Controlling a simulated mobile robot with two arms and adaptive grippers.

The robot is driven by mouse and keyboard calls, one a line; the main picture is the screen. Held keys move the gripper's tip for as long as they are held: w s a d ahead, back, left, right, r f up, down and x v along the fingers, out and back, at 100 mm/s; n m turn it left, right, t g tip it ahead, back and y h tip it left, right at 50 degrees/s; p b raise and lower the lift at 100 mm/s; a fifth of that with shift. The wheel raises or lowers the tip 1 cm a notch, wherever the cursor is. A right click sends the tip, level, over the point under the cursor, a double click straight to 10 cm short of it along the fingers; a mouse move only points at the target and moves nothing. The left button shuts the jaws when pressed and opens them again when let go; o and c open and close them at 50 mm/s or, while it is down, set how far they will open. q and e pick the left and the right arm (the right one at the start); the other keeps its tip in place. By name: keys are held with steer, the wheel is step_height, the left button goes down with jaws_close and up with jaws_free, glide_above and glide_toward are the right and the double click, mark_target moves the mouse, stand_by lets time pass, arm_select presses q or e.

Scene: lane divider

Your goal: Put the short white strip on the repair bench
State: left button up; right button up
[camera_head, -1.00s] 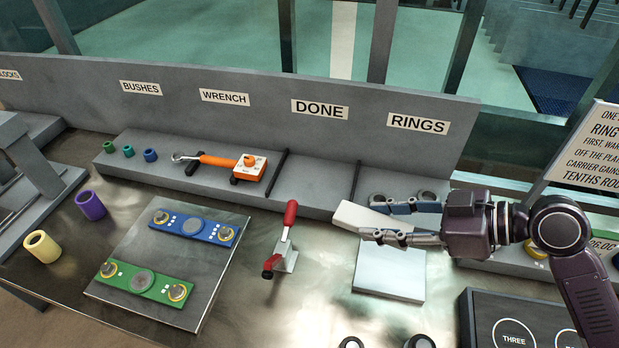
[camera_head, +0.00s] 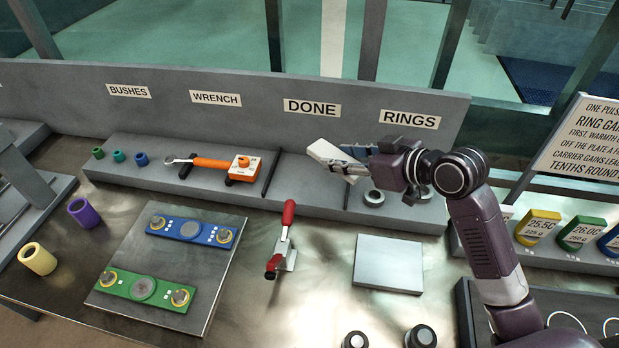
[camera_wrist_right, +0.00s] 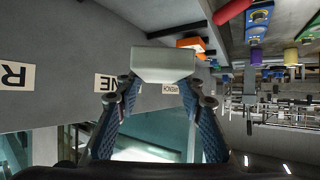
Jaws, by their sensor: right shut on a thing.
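The short white strip (camera_head: 328,154) is held in my right gripper (camera_head: 352,167), raised in front of the back panel near the DONE and RINGS labels. In the right wrist view the strip (camera_wrist_right: 164,64) sits crosswise between the two fingertips of the gripper (camera_wrist_right: 165,88). The repair bench (camera_head: 330,300) has a shiny metal top with a grey stepped shelf (camera_head: 318,190) along its back. The strip appears above this shelf, near the DONE section; the gap beneath it is hard to judge. My left gripper is not in view.
A square pale plate (camera_head: 388,264) lies bare on the bench. A red-handled clamp (camera_head: 285,245) stands left of it. A tray (camera_head: 208,262) holds a blue bar (camera_head: 192,229) and a green bar (camera_head: 143,287). An orange wrench (camera_head: 215,164) lies on the shelf. Grey rings (camera_head: 373,198) sit below my gripper.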

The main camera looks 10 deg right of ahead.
step_height(320, 180, up, 5)
steer(key=m+t+h+p, duration=0.1)
steer(key=m+h, duration=0.1)
glide_above(312, 184)
step_height(312, 184, down, 14)
steer(key=shift+f+p, duration=0.2)
steer(key=shift+p, duration=0.85)
steer(key=shift+f, duration=2.6)
steer(key=o, duration=0.8)
steer(key=shift+f, duration=0.15)
steer(key=o, duration=0.4)
